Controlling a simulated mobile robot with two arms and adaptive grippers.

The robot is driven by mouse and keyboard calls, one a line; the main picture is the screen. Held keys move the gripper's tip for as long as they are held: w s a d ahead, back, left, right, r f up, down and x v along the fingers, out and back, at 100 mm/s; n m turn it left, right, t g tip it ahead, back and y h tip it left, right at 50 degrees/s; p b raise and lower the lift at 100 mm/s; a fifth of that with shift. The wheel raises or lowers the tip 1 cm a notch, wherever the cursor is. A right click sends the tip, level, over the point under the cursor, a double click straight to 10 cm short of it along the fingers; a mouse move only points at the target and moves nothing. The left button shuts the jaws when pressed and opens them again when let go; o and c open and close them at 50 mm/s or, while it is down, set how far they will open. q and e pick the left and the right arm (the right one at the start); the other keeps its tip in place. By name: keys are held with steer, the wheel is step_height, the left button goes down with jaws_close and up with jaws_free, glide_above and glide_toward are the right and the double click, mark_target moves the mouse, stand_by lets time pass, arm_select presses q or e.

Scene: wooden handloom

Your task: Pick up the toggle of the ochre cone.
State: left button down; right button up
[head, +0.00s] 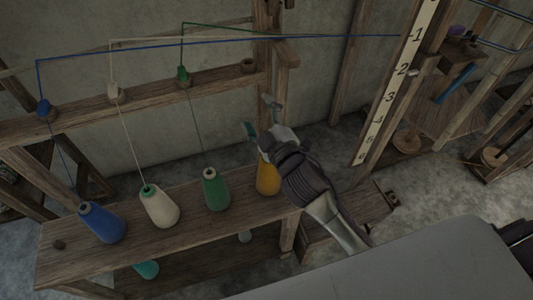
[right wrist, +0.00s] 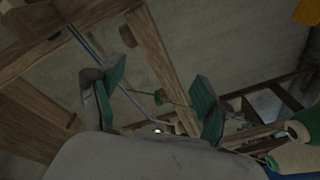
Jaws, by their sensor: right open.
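The ochre cone (head: 267,180) stands at the right end of the lower wooden shelf in the head view, its top hidden behind my right gripper. An ochre patch (right wrist: 307,12) shows at the top right corner of the right wrist view. I cannot make out the ochre cone's toggle in either view. My right gripper (head: 262,117) is above and behind the ochre cone, in front of the upper rail. Its teal finger pads are wide apart in the right wrist view (right wrist: 160,88), with nothing between them gripped. My left gripper is not in view.
Blue (head: 101,223), white (head: 159,207) and green (head: 216,190) cones stand left on the shelf (head: 60,262). A numbered post (head: 392,85) stands to the right.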

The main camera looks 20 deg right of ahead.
steer(key=s+a+r+n+g+y, duration=0.3)
steer(key=a+r+n+g+y, duration=0.2)
steer(key=a+r+n+y, duration=1.4)
steer(key=s+a+f+n+g+h, duration=0.15)
steer(key=s+f+n+g, duration=0.4)
steer(key=n+g, duration=0.8)
steer(key=d+f+n+g+h+b, duration=0.1)
steer(key=d+f+n+h, duration=0.5)
steer(key=f+n+h, duration=0.45)
steer(key=w+d+t+h, duration=0.1)
steer(key=w+d+h, duration=0.2)
steer(key=d+h, duration=0.35)
steer(key=w+d+t+h, duration=0.1)
steer(key=w+d+h, duration=0.2)
steer(key=d, duration=0.7)
step_height(320, 180, down, 14)
steer(key=p, duration=0.1)
steer(key=shift+w+f, duration=0.15)
steer(key=shift+f, duration=0.1)
jaws_close()
